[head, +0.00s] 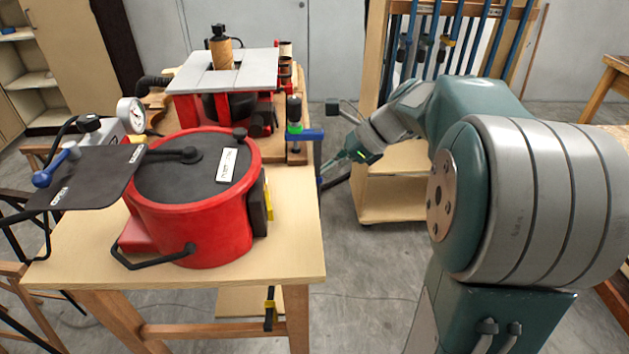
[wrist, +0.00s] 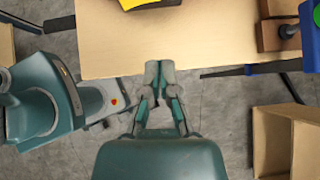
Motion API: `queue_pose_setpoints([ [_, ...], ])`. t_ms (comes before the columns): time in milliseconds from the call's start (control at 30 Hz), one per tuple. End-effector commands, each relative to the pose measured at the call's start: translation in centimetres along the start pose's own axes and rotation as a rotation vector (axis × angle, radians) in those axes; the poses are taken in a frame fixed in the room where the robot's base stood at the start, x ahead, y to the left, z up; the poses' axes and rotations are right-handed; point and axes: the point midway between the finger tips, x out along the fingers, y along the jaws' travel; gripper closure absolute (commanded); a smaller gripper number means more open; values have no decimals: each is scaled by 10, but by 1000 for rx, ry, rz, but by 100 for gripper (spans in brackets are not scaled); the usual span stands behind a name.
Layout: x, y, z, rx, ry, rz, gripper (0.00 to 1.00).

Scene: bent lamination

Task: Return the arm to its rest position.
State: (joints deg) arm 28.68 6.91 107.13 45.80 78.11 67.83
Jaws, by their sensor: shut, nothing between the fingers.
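My gripper (wrist: 160,75) is shut and empty in the wrist view. Its fingertips point toward the edge of the wooden workbench (wrist: 135,50) and overlap that edge in the picture; I cannot tell how high they are above it. In the head view my arm reaches out from the right, and my gripper (head: 335,170) is beside the bench's right edge, small and partly hard to make out. Nothing hangs from the fingers.
On the bench (head: 290,245) stand a red pot with a dark lid (head: 195,215), a pressure gauge (head: 131,115) and a red machine with a grey top (head: 225,72). A clamp (head: 296,130) sits at the bench's right edge. A wooden rack (head: 392,195) stands behind my arm. Floor shows between them.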

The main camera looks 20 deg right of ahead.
Motion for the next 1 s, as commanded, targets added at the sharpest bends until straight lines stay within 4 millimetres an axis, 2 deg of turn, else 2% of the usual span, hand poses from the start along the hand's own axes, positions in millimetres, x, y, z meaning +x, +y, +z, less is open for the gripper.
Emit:
queue_pose_setpoints([
  [133, -10, -3, -3, 2, -2, 0, 100],
  [667, -6, 4, 3, -33, 18, 0, 100],
  [767, -1, 23, 11, -162, 78, 6, 100],
  [1000, 10, 96, 22, -721, 322, 53, 100],
])
